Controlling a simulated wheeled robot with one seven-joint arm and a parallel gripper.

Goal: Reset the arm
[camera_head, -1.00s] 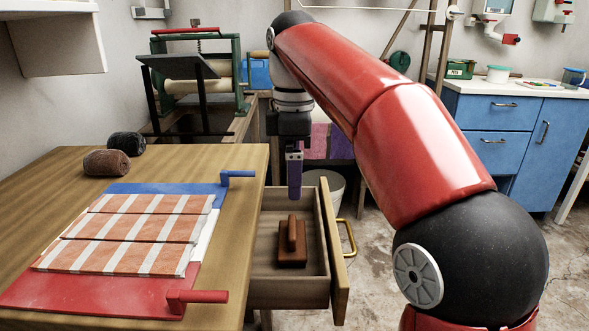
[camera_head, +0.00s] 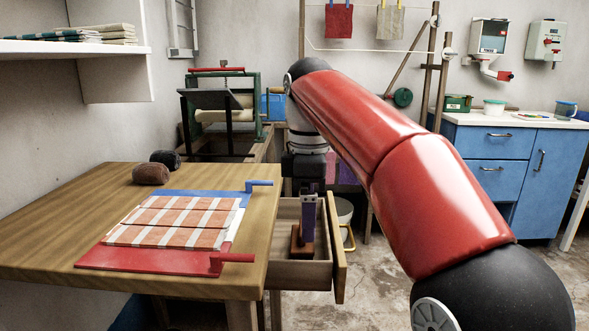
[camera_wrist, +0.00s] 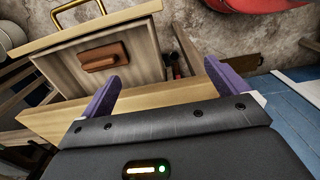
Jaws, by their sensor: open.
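My gripper (camera_head: 310,215) hangs from the red arm over the open drawer. In the wrist view its two purple fingers (camera_wrist: 163,84) are spread wide apart with nothing between them. The open wooden drawer (camera_head: 300,273) sticks out at the table's right side and also shows in the wrist view (camera_wrist: 68,70). A brown block with a grip on top (camera_head: 301,246) lies in the drawer, apart from the fingers in the wrist view (camera_wrist: 103,57). In the head view my gripper partly covers the block.
The wooden table (camera_head: 60,235) bears a red and blue board (camera_head: 130,258) with checked cloth (camera_head: 170,222) and two dark rolls (camera_head: 151,173). A brass handle (camera_head: 349,238) sticks out from the drawer front. Blue cabinets (camera_head: 545,180) stand at right. Open floor lies between.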

